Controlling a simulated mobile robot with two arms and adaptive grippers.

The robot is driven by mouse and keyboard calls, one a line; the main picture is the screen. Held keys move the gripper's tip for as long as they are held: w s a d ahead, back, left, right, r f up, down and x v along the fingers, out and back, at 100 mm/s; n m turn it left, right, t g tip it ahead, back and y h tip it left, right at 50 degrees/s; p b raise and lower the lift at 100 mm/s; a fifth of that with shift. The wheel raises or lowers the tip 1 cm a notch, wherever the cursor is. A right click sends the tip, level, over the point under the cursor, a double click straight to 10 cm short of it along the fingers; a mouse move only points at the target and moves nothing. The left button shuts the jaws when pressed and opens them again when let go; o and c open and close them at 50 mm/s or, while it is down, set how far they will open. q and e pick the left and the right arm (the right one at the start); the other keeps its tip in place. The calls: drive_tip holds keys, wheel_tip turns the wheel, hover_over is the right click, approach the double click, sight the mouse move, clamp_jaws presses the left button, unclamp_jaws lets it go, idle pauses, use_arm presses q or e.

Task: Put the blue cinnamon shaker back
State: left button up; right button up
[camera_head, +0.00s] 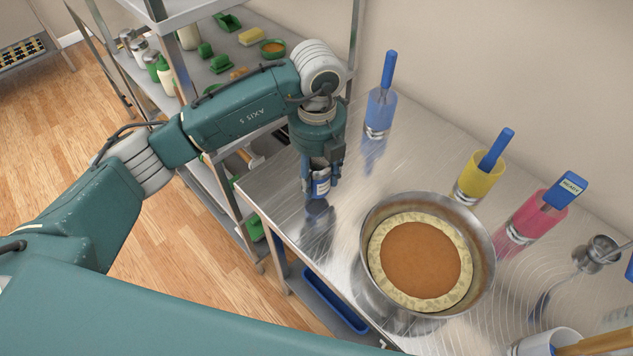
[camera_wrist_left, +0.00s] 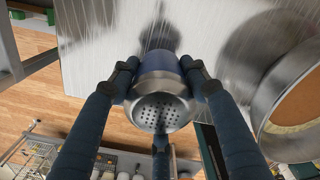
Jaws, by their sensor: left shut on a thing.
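The blue cinnamon shaker (camera_head: 321,184) is in my left gripper (camera_head: 320,190) above the left part of the steel table. In the left wrist view the shaker (camera_wrist_left: 160,103) shows its perforated metal lid and a blue body, with the fingers of my left gripper (camera_wrist_left: 160,85) shut around it. Its reflection shows on the tabletop below in the head view; I cannot tell whether its base touches the table. My right gripper is not in view.
A steel basin (camera_head: 483,250) holding a pale ring with an orange-brown filling stands to the right. Blue (camera_head: 380,112), yellow (camera_head: 478,180) and pink (camera_head: 535,215) cups with utensils line the back. A shelf rack (camera_head: 205,165) stands left. The tabletop between gripper and blue cup is clear.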

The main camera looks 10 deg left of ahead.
sight(316, 186)
use_arm(q)
wheel_tip(316, 186, down, 3)
drive_tip(key=shift+f+p, duration=0.2)
drive_tip(key=shift+p, duration=0.2)
drive_tip(key=shift+f, duration=0.1)
drive_tip(key=shift+f+b, duration=0.15)
drive_tip(key=shift+b, duration=0.15)
drive_tip(key=o, duration=1.2)
